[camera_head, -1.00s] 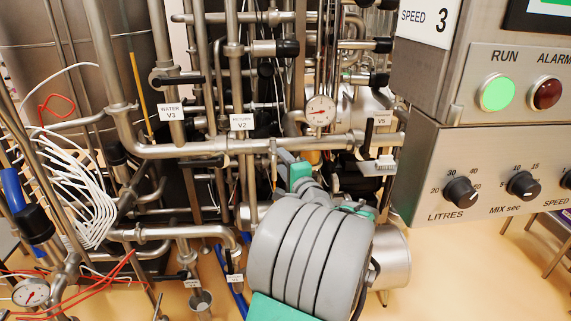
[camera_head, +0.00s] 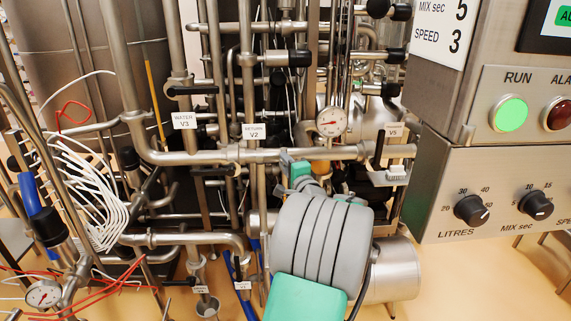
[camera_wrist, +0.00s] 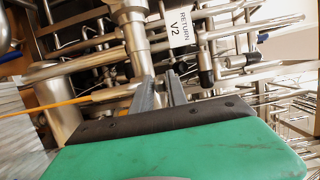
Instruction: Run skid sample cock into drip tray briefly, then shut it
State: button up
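A small valve with a black handle (camera_head: 180,282) sits low, below the elbowed lower pipe; its white tag (camera_head: 201,290) is too small to read surely. It may be the sample cock. A small metal cup (camera_head: 207,309) stands right below it, partly hidden by the tag. I cannot make out a drip tray for certain. My gripper (camera_head: 283,157) is up by the long horizontal pipe, right of the RETURN V2 tag, mostly hidden behind my wrist. In the wrist view my gripper (camera_wrist: 160,90) shows two grey fingers with a narrow gap, nothing clearly held, pointing at pipework.
The WATER V3 tag (camera_head: 184,120) and RETURN V2 tag (camera_head: 254,131) hang on upright pipes. A V5 tag (camera_head: 393,131) is farther right. The control panel (camera_head: 490,190) fills the right side. White and red cables (camera_head: 90,190) crowd the left. Pipes leave little free room.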

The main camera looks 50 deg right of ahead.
grip_shut()
